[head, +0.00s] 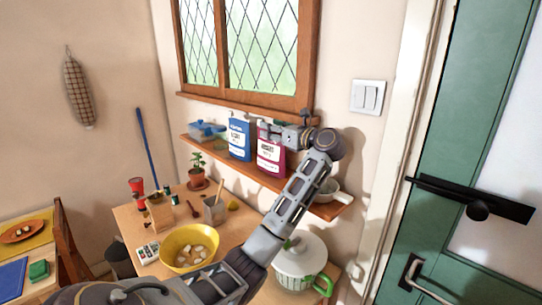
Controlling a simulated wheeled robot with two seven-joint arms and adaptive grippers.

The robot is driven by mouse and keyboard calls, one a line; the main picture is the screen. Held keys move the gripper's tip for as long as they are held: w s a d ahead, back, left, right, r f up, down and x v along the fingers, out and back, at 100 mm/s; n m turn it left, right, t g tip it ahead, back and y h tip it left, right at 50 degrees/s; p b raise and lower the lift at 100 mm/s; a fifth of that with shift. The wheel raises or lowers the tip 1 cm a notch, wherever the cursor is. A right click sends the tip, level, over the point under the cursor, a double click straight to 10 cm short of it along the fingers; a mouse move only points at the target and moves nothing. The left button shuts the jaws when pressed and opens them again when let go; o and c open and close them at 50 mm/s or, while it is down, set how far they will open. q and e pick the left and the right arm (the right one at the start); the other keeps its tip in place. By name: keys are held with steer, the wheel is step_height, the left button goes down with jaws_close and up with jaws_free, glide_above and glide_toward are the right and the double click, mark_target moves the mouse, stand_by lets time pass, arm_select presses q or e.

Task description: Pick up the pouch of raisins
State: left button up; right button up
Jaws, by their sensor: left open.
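A magenta pouch (270,158) with a white label stands upright on the wooden wall shelf (262,176) below the window. A blue pouch (239,140) with a white label stands just left of it. The label print is too small to read, so I cannot tell which one holds raisins. My left gripper (268,128) is open at the top of the magenta pouch, with its arm reaching up from the lower middle. The gripper hides part of the pouch's top edge, and I cannot tell whether they touch. My right gripper is not in view.
A blue-lidded container (206,131) is at the shelf's left end, and a white pan (330,189) at its right. A green door (440,150) stands at right.

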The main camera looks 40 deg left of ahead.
arm_select(q)
steer(key=shift+a, duration=0.45)
jaws_close()
stand_by(0.3)
